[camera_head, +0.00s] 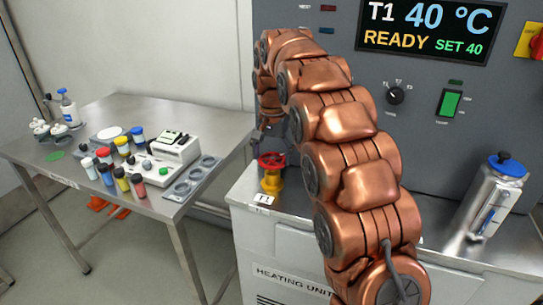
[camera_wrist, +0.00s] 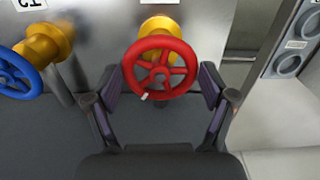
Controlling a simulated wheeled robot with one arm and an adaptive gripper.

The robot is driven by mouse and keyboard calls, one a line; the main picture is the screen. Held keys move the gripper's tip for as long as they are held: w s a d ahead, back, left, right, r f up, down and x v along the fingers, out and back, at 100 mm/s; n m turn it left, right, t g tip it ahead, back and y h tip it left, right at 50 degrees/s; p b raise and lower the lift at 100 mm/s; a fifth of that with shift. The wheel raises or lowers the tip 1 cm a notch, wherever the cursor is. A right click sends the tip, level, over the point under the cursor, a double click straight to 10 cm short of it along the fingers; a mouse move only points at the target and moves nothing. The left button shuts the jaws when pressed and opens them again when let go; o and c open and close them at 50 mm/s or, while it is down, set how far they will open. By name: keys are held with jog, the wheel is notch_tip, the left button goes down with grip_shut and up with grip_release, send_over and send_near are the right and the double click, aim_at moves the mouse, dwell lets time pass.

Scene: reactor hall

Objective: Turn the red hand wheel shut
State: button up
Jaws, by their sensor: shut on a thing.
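The red hand wheel (camera_wrist: 160,68) sits on a yellow valve body (camera_wrist: 160,24) in the middle of the wrist view. It has several spokes, and a small white mark shows at its lower left rim. In the head view the same red wheel (camera_head: 271,160) stands above the T1 label at the left end of the heating unit's top. My gripper (camera_wrist: 160,88) has one finger on each side of the wheel and is shut on its rim. In the head view my arm hides much of the gripper.
A blue hand wheel (camera_wrist: 18,76) on another yellow valve is close at left in the wrist view. A steel side table (camera_head: 100,175) holds coloured vials and a white instrument (camera_head: 168,155). A steel flask (camera_head: 490,200) stands at right on the heating unit. The panel display (camera_head: 428,28) reads READY.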

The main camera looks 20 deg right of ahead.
jog(key=m, duration=0.4)
jog(key=shift+w+r+m, duration=0.1)
jog(key=shift+w+m, duration=0.05)
jog(key=shift+m, duration=0.15)
jog(key=m, duration=0.4)
jog(key=shift+m+p, duration=0.3)
jog(key=m, duration=0.3)
jog(key=shift+m, duration=0.3)
jog(key=m+p, duration=0.1)
jog(key=m, duration=0.3)
jog(key=shift+w+m, duration=0.1)
jog(key=shift+m, duration=0.2)
jog(key=m+p, duration=0.1)
jog(key=m, duration=0.3)
jog(key=shift+r+m+p, duration=0.1)
jog(key=shift+m+p, duration=0.2)
jog(key=m+p, duration=0.1)
jog(key=m, duration=0.1)
jog(key=shift+r+m, duration=0.1)
jog(key=shift+m, duration=0.2)
jog(key=m+p, duration=0.2)
jog(key=p, duration=0.2)
jog(key=shift+d+r+m+p, duration=0.1)
jog(key=shift+m+p, duration=0.2)
jog(key=shift+p, duration=0.05)
jog(key=shift+m+p, duration=0.4)
jog(key=shift+p, duration=0.85)
jog(key=shift+f+m+p, duration=0.35)
jog(key=shift+m+p, duration=0.05)
jog(key=shift+p, duration=0.3)
